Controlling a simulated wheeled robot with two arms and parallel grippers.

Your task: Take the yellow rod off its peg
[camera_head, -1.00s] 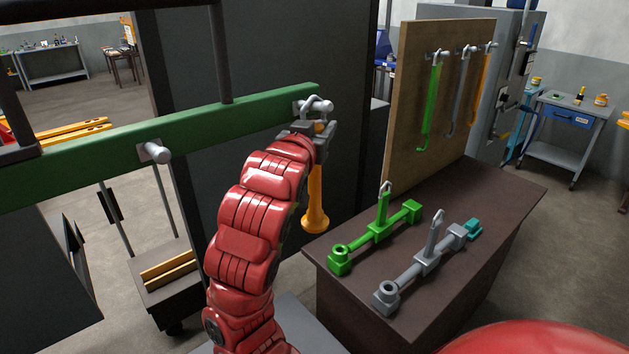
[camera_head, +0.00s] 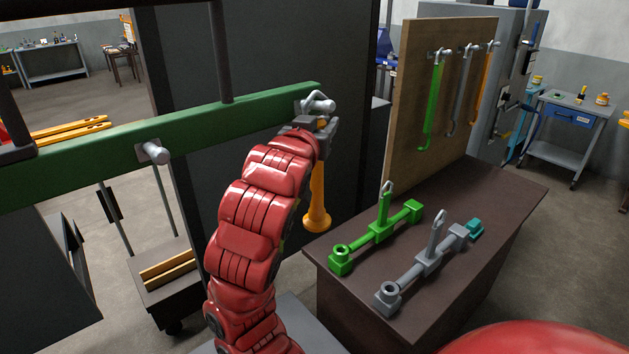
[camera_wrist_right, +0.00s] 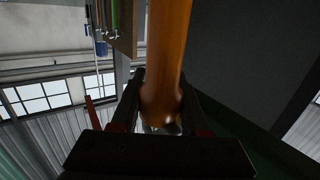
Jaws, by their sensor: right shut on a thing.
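The yellow rod (camera_head: 317,200), orange-yellow with a flared lower end, hangs upright at the right end of the green beam (camera_head: 200,120). Its upper end is at the metal peg (camera_head: 317,104); my gripper hides part of it, so I cannot tell whether it still sits on the peg. My right gripper (camera_head: 318,124) is shut on the rod's upper part, just below the peg. In the right wrist view the rod (camera_wrist_right: 168,50) stands between the two dark fingers of the gripper (camera_wrist_right: 160,98). My left gripper is not in view.
A second peg (camera_head: 153,151) on the beam is empty. To the right, a brown table (camera_head: 480,215) bears a green fixture (camera_head: 380,232) and a grey fixture (camera_head: 428,260). A board (camera_head: 410,100) behind holds green, grey and orange hooks. A dark panel stands behind the beam.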

